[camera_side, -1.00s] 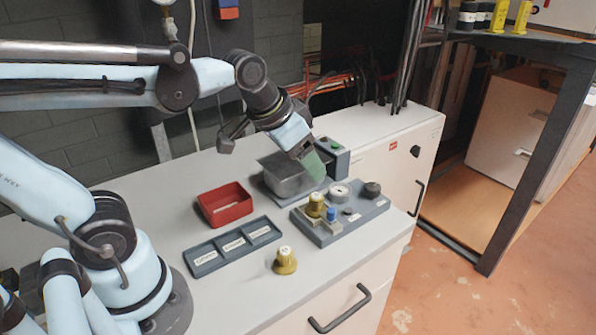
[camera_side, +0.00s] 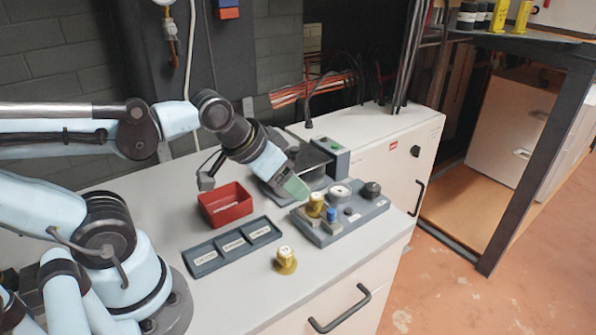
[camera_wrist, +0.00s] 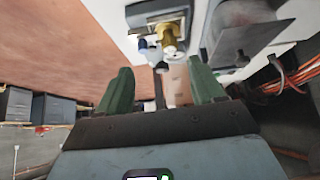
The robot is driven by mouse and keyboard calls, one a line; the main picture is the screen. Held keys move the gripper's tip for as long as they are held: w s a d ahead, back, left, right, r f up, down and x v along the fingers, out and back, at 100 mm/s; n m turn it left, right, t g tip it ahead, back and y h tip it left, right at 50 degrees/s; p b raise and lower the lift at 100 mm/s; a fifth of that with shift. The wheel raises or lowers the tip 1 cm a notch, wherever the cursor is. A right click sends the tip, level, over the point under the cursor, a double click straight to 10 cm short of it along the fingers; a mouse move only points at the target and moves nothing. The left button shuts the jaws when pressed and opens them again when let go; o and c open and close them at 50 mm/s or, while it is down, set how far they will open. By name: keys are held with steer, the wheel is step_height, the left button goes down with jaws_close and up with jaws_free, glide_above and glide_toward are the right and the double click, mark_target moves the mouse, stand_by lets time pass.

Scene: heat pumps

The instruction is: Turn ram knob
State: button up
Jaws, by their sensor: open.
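A gold knob (camera_side: 315,204) stands on the grey control block (camera_side: 328,238), beside a small blue knob (camera_side: 332,214). A black knob (camera_side: 372,189) sits at the block's right end. No readable label tells which is the ram knob. My gripper (camera_side: 297,189) is just left of and above the gold knob, apart from it. In the wrist view my green fingers (camera_wrist: 160,82) are spread wide with nothing between them. The gold knob (camera_wrist: 168,40) shows beyond the fingertips, near the middle.
A second gold knob (camera_side: 285,260) stands loose on the bench front. A labelled grey tray (camera_side: 203,262) and a red bin (camera_side: 226,216) lie to the left. A grey machine with green and red buttons (camera_side: 330,145) stands behind the block. Bare bench lies around the loose knob.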

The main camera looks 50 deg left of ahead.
steer(key=w+r+n+g, duration=0.2)
steer(key=w+r, duration=0.2)
steer(key=w, duration=0.1)
steer(key=n+g, duration=0.5)
steer(key=n, duration=0.4)
glide_above(373, 186)
step_height(373, 186, down, 2)
step_height(373, 186, down, 12)
